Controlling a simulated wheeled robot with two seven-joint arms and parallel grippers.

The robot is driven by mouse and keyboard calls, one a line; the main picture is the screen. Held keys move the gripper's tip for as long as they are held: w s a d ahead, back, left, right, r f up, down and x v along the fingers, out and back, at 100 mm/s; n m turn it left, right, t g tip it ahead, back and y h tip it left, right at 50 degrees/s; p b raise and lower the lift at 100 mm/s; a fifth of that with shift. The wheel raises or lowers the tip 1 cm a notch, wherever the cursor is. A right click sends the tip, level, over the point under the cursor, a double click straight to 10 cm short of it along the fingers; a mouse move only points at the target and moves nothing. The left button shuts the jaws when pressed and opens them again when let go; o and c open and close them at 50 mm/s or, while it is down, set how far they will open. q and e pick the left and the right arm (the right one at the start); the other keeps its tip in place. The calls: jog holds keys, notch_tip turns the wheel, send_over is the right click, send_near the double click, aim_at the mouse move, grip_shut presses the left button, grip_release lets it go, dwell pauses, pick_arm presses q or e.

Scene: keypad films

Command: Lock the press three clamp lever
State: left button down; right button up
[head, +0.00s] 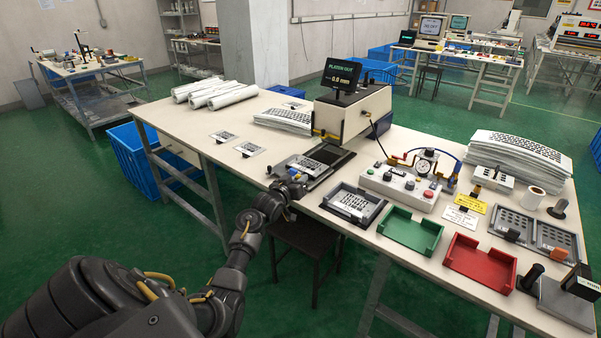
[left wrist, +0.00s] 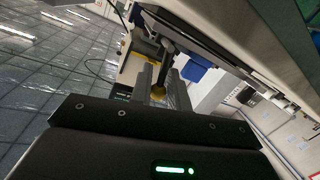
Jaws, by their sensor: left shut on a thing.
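My left gripper (head: 294,181) is at the front edge of that fixture. In the left wrist view the grey fingers (left wrist: 160,88) are shut around the clamp lever (left wrist: 164,44), a dark bar with a brass-coloured part between the fingers. The lever's exact angle is hard to tell. My right gripper is not in view.
Right of the press are a control box (head: 400,186), a grey film frame (head: 353,203), a green tray (head: 410,232) and a red tray (head: 480,263). Film stacks (head: 520,155) and white rolls (head: 215,94) lie farther back. The table's front edge is just under my left gripper.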

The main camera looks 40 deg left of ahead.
pick_arm(q)
jog(key=shift+a+n+p, duration=0.35)
jog(key=shift+n+p, duration=0.5)
jog(key=shift+n, duration=0.05)
jog(key=shift+a+n, duration=0.15)
jog(key=shift+n, duration=0.15)
jog(key=shift+f+h+p, duration=0.1)
jog(key=shift+h+p, duration=0.2)
jog(key=shift+p, duration=0.1)
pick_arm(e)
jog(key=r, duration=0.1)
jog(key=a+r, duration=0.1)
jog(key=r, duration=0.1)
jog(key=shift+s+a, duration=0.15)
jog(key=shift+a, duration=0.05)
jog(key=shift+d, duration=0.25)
pick_arm(q)
jog(key=c, duration=1.4)
grip_release()
jog(key=shift+a+f, duration=0.1)
